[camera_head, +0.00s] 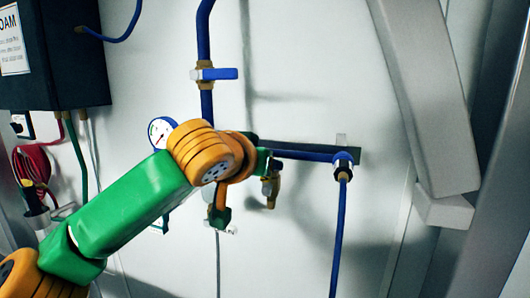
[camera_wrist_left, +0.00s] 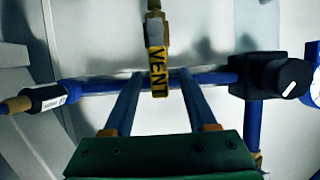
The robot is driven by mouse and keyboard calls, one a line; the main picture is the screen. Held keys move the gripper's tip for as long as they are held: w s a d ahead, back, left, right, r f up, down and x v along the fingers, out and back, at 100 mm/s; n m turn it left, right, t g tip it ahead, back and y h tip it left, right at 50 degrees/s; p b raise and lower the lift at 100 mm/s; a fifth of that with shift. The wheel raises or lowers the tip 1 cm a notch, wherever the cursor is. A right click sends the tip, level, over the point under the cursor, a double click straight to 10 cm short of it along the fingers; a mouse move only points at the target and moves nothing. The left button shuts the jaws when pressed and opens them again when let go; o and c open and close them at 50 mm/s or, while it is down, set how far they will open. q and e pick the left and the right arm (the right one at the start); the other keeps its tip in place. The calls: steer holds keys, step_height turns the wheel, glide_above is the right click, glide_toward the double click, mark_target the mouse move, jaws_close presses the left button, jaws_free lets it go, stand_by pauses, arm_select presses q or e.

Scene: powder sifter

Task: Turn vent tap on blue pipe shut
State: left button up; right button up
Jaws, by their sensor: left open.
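The vent tap (camera_wrist_left: 158,72), with a yellow handle marked VENT and a brass body above it, shows in the left wrist view. It sits at the horizontal blue pipe (camera_wrist_left: 100,88). My left gripper (camera_wrist_left: 161,80) is open, with one blue-grey finger on each side of the yellow handle; both look apart from it. In the head view, a brass fitting (camera_head: 270,188) hangs below the horizontal blue pipe (camera_head: 305,155), just right of my left wrist. My orange wrist and green forearm hide most of the gripper there. My right gripper is not in view.
A blue-handled valve (camera_head: 218,74) is on the vertical blue pipe above. A round gauge (camera_head: 160,131) is left of my wrist. A black fitting (camera_wrist_left: 270,76) is right of the fingers. A dark box (camera_head: 50,55) is at upper left.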

arm_select(q)
steer(key=shift+w+d, duration=0.2)
steer(key=shift+w, duration=0.5)
steer(key=shift+w+d+f, duration=0.15)
steer(key=shift+w+f, duration=0.05)
steer(key=shift+f, duration=0.15)
steer(key=shift+s, duration=0.15)
steer(key=shift+c, duration=0.7)
jaws_close()
steer(key=shift+r, duration=0.1)
